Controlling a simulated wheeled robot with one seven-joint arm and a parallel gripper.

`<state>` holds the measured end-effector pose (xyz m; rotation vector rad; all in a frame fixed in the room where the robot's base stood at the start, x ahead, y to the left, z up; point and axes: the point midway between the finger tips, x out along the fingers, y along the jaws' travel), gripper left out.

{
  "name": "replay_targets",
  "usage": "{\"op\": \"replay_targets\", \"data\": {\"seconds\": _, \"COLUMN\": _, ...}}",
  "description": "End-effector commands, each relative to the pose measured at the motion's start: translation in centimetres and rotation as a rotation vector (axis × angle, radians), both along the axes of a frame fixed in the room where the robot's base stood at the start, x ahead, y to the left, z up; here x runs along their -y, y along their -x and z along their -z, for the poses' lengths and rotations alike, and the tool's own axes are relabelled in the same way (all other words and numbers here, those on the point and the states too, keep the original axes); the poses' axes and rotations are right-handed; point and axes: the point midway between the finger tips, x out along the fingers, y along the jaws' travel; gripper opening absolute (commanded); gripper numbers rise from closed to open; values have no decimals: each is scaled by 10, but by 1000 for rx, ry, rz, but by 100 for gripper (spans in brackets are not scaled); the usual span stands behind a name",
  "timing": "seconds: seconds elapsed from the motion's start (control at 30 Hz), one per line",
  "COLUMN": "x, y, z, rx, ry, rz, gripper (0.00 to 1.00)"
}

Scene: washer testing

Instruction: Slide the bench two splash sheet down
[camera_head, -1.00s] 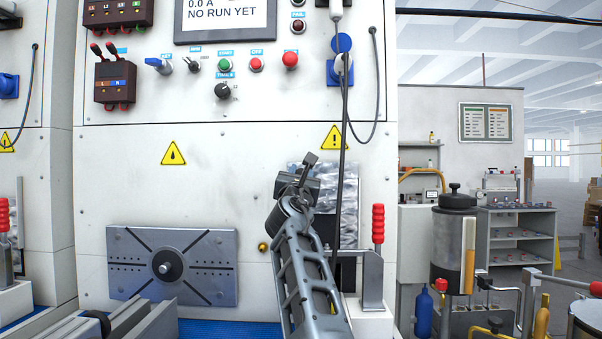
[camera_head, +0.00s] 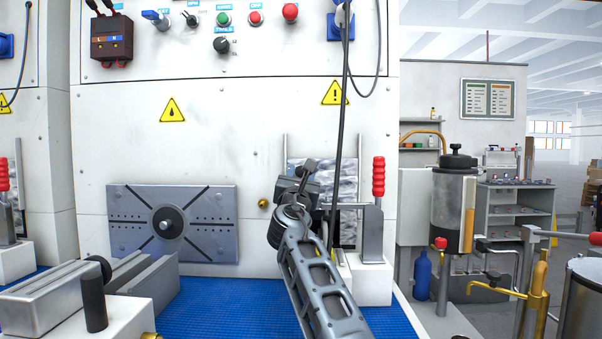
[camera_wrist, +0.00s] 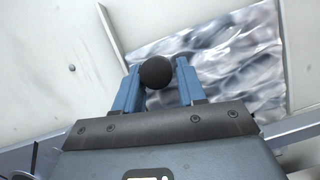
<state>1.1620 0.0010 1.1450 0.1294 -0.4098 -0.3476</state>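The splash sheet (camera_head: 350,180) is a glossy, wavy grey see-through panel between two upright rails on the white bench front. Its top edge sits below the rail tops. It also fills the upper right of the wrist view (camera_wrist: 225,60). My gripper (camera_head: 305,178) is in front of the sheet and hides its left and lower parts. In the wrist view my gripper's blue fingers (camera_wrist: 157,88) are on either side of a round black knob (camera_wrist: 156,72) in front of the sheet, closed about it.
A red-handled clamp (camera_head: 378,178) stands close to the right of the sheet. A black cable (camera_head: 343,130) hangs in front of it. A slotted grey plate (camera_head: 130,220) is at the left, above the blue bench mat (camera_head: 225,305). A grey vise (camera_head: 50,300) is at front left.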

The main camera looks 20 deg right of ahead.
Motion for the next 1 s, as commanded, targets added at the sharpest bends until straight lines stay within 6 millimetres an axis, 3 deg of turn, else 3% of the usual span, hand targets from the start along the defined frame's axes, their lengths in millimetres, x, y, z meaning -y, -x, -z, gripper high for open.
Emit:
{"op": "replay_targets", "data": {"seconds": 0.17, "x": 1, "y": 0, "z": -3, "rx": 5, "ry": 0, "rz": 2, "gripper": 57}}
{"op": "replay_targets", "data": {"seconds": 0.47, "x": 0, "y": 3, "z": -5, "rx": 7, "ry": 0, "rz": 1, "gripper": 57}}
{"op": "replay_targets", "data": {"seconds": 1.0, "x": -25, "y": 60, "z": 22, "rx": 6, "ry": 1, "rz": 0, "gripper": 57}}
